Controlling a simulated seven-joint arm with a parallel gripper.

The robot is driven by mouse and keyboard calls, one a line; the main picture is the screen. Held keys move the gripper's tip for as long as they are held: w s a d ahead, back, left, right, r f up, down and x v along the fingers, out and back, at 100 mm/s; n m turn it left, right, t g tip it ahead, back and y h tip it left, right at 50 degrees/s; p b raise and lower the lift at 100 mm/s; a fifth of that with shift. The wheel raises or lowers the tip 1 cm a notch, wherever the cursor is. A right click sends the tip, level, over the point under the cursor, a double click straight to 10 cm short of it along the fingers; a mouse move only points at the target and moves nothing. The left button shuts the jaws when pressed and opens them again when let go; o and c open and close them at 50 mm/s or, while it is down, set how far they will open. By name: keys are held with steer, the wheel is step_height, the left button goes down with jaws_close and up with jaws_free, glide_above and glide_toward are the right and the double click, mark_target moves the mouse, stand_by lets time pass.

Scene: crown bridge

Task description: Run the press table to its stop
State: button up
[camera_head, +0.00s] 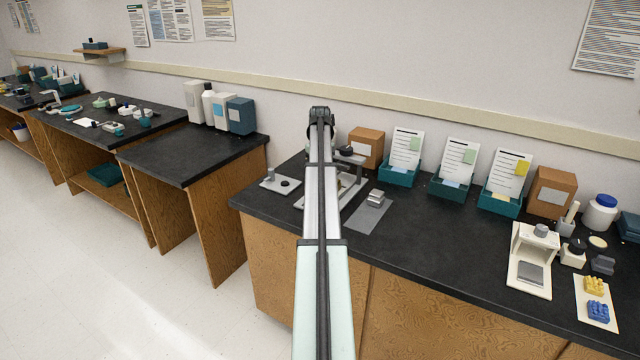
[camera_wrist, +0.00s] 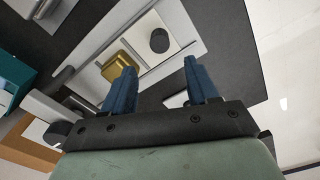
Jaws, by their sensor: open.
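The press stands on the black bench, largely hidden behind my arm in the head view, where part of its pale base (camera_head: 352,190) shows. In the wrist view its long pale base (camera_wrist: 192,28) lies under my gripper. In the head view my arm hides the fingers.
A small plate (camera_head: 269,184) with a knob and dark disc lies left of the press. A grey mat (camera_head: 362,220) with a silver block (camera_head: 376,197) lies to the right. A brown box (camera_head: 366,147) and teal card holders (camera_head: 398,178) stand behind.

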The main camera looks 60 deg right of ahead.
steer(key=shift+r, duration=1.95)
